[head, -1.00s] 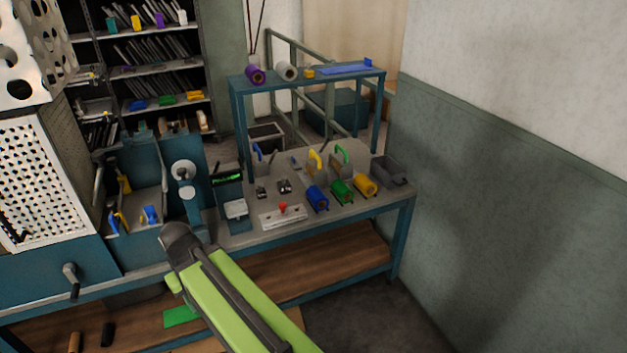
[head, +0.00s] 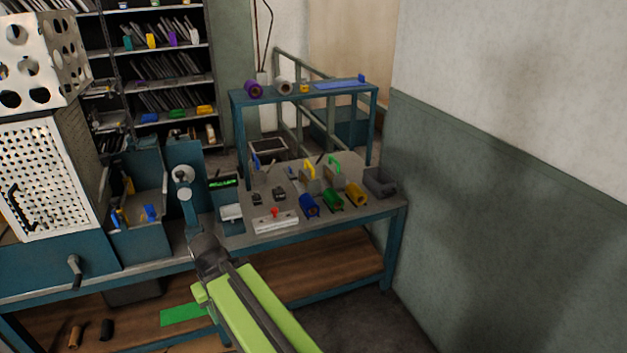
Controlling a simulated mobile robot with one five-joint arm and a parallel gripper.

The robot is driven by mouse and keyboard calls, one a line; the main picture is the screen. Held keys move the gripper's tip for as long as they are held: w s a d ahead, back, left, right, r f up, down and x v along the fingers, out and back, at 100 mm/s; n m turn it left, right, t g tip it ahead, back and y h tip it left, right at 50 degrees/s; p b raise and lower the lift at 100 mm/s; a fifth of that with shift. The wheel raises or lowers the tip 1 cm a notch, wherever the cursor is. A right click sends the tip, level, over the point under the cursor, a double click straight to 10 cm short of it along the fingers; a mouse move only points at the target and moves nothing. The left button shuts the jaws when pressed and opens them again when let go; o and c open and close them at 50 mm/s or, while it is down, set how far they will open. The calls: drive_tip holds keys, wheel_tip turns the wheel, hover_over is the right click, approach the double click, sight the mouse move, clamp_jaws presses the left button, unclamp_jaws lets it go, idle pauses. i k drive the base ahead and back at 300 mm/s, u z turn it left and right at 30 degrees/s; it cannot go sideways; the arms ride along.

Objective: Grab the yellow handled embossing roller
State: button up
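Two yellow items stand on the bench. One is a tool with an arched yellow handle (head: 310,167) over a grey-brown body, between a blue-handled and a green-handled one. The other is a yellow cylinder (head: 355,194) at the front right, beside green and blue cylinders. I cannot tell from this distance which is the embossing roller. My gripper (head: 203,244) is at the dark end of my green arm, low in the head view, left of both yellow items and well apart from them. Its fingers are too dark and small to read.
The bench (head: 262,238) carries a grey bin (head: 380,183) at right and a white plate with a red knob (head: 275,221). A raised blue shelf (head: 233,110) stands behind. A white perforated cage (head: 45,175) is at left. A wall (head: 500,200) closes the right side.

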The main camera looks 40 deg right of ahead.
sight(307, 174)
drive_tip(key=i, duration=0.85)
